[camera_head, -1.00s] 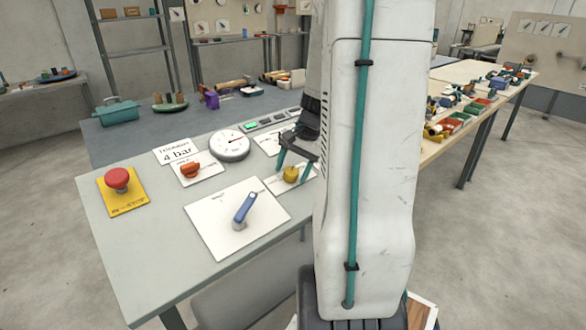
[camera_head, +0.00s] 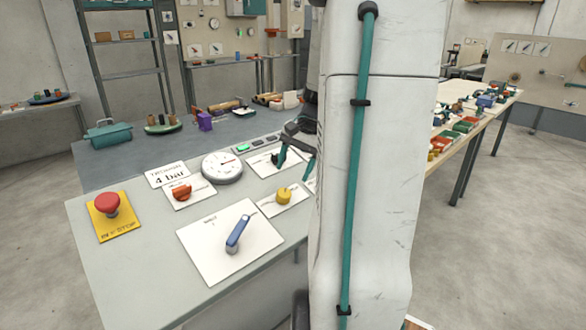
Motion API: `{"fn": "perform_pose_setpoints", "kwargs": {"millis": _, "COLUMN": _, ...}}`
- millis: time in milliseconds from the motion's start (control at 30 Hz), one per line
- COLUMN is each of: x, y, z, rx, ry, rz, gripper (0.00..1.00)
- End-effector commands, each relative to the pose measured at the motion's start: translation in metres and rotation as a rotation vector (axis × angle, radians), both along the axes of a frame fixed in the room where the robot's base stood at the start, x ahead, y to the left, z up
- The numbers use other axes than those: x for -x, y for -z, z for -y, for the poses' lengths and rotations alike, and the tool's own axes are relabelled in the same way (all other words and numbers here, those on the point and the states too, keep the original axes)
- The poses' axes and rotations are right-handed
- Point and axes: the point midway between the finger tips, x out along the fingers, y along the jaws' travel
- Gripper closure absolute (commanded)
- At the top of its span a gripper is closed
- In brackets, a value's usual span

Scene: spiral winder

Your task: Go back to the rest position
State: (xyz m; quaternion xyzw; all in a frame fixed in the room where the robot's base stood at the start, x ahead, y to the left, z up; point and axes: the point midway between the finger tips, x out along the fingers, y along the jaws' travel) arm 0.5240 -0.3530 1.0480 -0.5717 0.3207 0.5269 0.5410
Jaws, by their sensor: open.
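My gripper (camera_head: 296,165) shows just left of my white arm, with its two teal fingers apart and nothing between them. It is above the right part of the grey panel table, up and right of a yellow knob (camera_head: 284,196) on a white plate, and apart from the knob. Part of the gripper and wrist is hidden behind my arm, which stands upright through the middle of the view.
A bench with coloured bins (camera_head: 465,127) stands right. Grey floor (camera_head: 510,240) is clear at right.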

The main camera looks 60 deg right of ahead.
Motion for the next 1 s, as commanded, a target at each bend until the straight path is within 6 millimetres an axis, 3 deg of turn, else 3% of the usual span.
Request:
{"fn": "perform_pose_setpoints", "kwargs": {"millis": 367, "x": 0.000, "y": 0.000, "z": -0.001, "rx": -0.001, "ry": -0.008, "rz": 0.000, "gripper": 0.41}}
{"fn": "perform_pose_setpoints", "kwargs": {"millis": 467, "x": 0.011, "y": 0.008, "z": -0.009, "rx": -0.016, "ry": -0.048, "rz": -0.033, "gripper": 0.41}}
{"fn": "perform_pose_setpoints", "kwargs": {"millis": 567, "x": 0.025, "y": 0.007, "z": -0.037, "rx": -0.012, "ry": -0.135, "rz": -0.071, "gripper": 0.41}}
{"fn": "perform_pose_setpoints", "kwargs": {"millis": 767, "x": 0.034, "y": -0.012, "z": -0.122, "rx": 0.059, "ry": -0.425, "rz": -0.120, "gripper": 0.41}}
{"fn": "perform_pose_setpoints", "kwargs": {"millis": 1000, "x": 0.062, "y": -0.031, "z": -0.223, "rx": 0.200, "ry": -0.818, "rz": -0.133, "gripper": 0.41}}
